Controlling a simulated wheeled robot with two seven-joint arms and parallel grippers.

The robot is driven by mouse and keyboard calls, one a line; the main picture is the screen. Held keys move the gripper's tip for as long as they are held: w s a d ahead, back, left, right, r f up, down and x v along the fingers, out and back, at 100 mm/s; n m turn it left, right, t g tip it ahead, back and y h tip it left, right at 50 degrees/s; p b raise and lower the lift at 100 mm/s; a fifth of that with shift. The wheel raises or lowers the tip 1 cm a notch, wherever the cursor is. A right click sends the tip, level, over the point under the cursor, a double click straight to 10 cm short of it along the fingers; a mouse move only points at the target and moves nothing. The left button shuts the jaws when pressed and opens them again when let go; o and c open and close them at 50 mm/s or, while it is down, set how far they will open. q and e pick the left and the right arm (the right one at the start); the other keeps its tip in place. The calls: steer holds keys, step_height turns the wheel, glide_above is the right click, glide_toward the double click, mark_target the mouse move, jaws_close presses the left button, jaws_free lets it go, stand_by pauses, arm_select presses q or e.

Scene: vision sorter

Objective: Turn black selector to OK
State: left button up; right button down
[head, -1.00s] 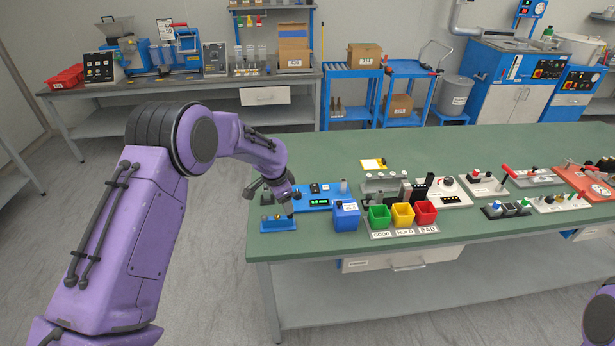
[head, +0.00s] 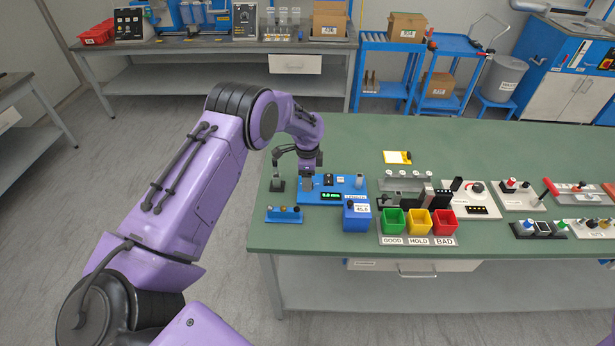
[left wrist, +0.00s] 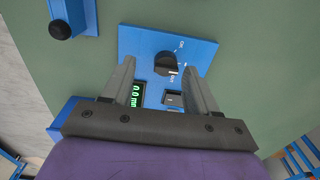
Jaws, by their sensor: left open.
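The black selector (left wrist: 166,63) is a round knob on a blue panel in the left wrist view. An OK label (left wrist: 181,46) is printed at its upper right and an OUT label (left wrist: 171,78) just below it. A pale mark on the knob's lower right seems to point towards OUT. My left gripper (left wrist: 161,66) is open, one finger on each side of the knob in this view; contact cannot be told. In the head view my left gripper (head: 307,174) is over the left end of the blue panel (head: 346,183) and hides the selector. My right gripper is out of view.
A green readout (head: 331,195) and a dark switch (left wrist: 174,99) are on the panel. A blue box (head: 357,218) and coloured bins (head: 418,222) stand right. The green bench (head: 340,135) behind is clear.

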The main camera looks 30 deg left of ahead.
arm_select(q)
steer(key=w+f, duration=0.1)
steer(key=f, duration=0.2)
steer(key=shift+w, duration=0.35)
steer(key=shift+s+r, duration=0.35)
steer(key=shift+s, duration=0.05)
steer(key=shift+c, duration=0.6)
steer(key=shift+s+r, duration=0.1)
steer(key=c, duration=0.9)
steer(key=shift+c, duration=0.2)
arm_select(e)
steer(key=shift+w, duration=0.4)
